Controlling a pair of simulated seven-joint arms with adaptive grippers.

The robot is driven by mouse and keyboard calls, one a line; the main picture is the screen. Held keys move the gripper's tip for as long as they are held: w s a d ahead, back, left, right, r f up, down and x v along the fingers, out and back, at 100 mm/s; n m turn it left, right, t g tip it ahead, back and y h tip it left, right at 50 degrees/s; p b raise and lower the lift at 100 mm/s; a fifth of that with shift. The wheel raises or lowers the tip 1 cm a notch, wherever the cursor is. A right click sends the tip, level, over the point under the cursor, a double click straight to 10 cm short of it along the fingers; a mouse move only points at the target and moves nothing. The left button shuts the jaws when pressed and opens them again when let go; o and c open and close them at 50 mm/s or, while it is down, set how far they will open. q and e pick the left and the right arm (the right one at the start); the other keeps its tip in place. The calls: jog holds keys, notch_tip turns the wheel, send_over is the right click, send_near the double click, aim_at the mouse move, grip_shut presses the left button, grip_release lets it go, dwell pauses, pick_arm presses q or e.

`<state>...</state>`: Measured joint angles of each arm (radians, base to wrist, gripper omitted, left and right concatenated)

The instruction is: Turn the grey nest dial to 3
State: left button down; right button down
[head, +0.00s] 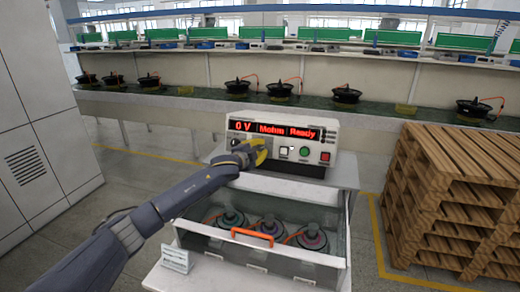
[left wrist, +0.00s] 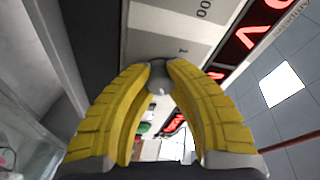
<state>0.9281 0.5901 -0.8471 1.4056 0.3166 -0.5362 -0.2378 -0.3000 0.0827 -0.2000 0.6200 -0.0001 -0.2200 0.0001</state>
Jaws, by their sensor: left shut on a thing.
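The white tester (head: 318,152) stands on a grey cabinet in the head view, with a red display reading "0 V", "Mohm" and "Ready". My left gripper (head: 262,148), with yellow fingers, is at the lower left of its front panel. In the left wrist view the left gripper (left wrist: 160,68) is shut on a small grey dial (left wrist: 158,82) between its fingertips. My right gripper is out of view.
A white button (head: 284,150), a green button (head: 304,151) and a red switch (head: 325,156) sit right of the gripper. Below is an open-topped drawer with an orange handle (head: 252,237) and three motors. Wooden pallets (head: 455,200) stand at right.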

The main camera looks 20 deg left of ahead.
pick_arm(q)
jog(key=shift+f, duration=0.1)
dwell(0.3)
jog(key=c, duration=1.1)
grip_release()
jog(key=shift+v, duration=6)
